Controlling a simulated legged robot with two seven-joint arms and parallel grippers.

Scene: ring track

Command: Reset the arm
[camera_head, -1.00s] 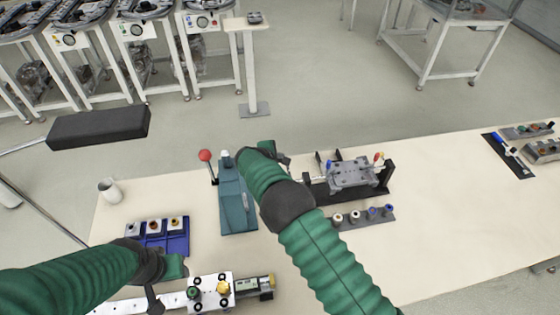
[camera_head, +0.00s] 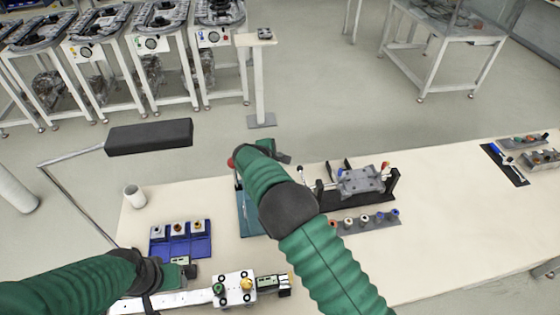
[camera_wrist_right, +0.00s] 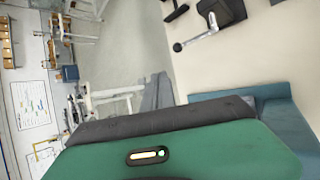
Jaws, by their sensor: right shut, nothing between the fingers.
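My right arm (camera_head: 305,235), with green sleeves and a dark joint, reaches up over the bench. Its gripper (camera_head: 281,156) shows only as a small dark green end beyond the sleeve; it is shut and empty. The right wrist view shows a green housing (camera_wrist_right: 190,155) in the foreground, with no fingers visible. My left arm (camera_head: 70,282) comes in low from the left. Its gripper (camera_head: 190,271) is small and partly hidden above the white fixture (camera_head: 233,287), so its fingers cannot be made out. A teal block (camera_head: 248,214) stands partly hidden behind my right arm.
The bench (camera_head: 440,230) holds a blue tray (camera_head: 200,246) with several small parts, a white cup (camera_head: 134,196), a grey clamp fixture (camera_head: 360,181) and a strip of several plugs (camera_head: 368,223). A black pad (camera_head: 149,137) is at the left. The bench's right middle is clear.

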